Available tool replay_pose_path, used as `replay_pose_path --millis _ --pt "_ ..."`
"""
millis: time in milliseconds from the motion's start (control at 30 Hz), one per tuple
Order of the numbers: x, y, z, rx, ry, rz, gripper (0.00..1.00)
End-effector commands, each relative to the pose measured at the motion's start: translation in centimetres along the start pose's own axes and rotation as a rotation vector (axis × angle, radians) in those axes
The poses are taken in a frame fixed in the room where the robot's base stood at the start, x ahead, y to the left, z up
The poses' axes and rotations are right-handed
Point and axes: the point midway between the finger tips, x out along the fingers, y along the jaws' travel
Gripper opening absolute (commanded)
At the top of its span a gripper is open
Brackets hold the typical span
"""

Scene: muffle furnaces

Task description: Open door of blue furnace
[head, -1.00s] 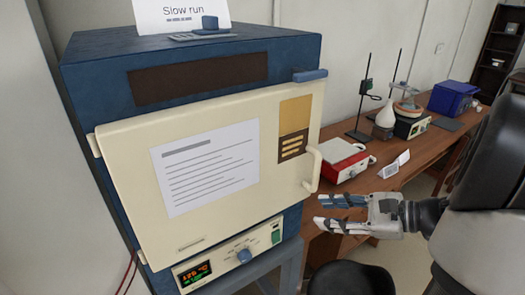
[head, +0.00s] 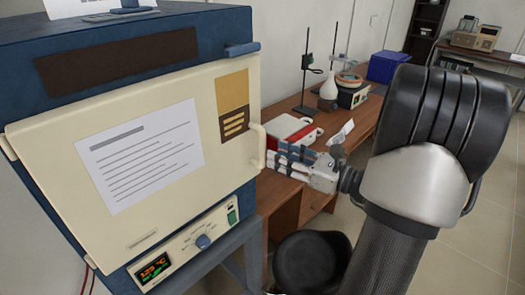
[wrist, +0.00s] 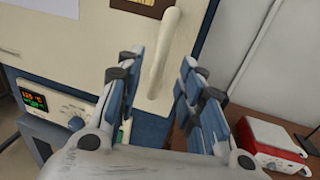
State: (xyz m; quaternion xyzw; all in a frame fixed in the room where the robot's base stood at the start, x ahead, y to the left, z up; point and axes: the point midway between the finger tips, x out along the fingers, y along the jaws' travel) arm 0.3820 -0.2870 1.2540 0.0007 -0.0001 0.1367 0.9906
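The blue furnace (head: 100,38) stands at the left in the head view. Its cream door (head: 130,90) is shut and carries a printed sheet. The pale curved handle (head: 258,145) is on the door's right edge; it also shows in the wrist view (wrist: 164,50). My gripper (head: 278,158) is just right of the handle in the head view. In the wrist view my gripper (wrist: 160,66) is open, with one blue-padded finger to each side of the handle's lower part. The handle appears ahead of the fingertips; I cannot tell whether they touch it.
The control panel (head: 188,250) below the door has a lit display and a knob. A wooden bench (head: 355,128) to the right holds a red-and-white device (head: 298,130), a flask, a stand and a blue box (head: 388,67). A black stool (head: 312,262) stands low in front.

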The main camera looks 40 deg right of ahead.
Motion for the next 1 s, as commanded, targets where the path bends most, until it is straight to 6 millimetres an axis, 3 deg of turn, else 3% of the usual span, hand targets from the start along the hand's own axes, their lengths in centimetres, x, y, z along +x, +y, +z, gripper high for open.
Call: replay_pose_path --millis 100,333,733,1000 --pt "2.5 0.1 -0.1 -0.002 0.0 0.005 0.35" --pt "5.5 0.1 0.0 -0.002 0.0 0.003 0.35" --pt "6.2 0.0 0.0 -0.001 0.0 0.0 0.35" --pt "6.1 0.0 0.0 -0.001 0.0 0.0 0.17"
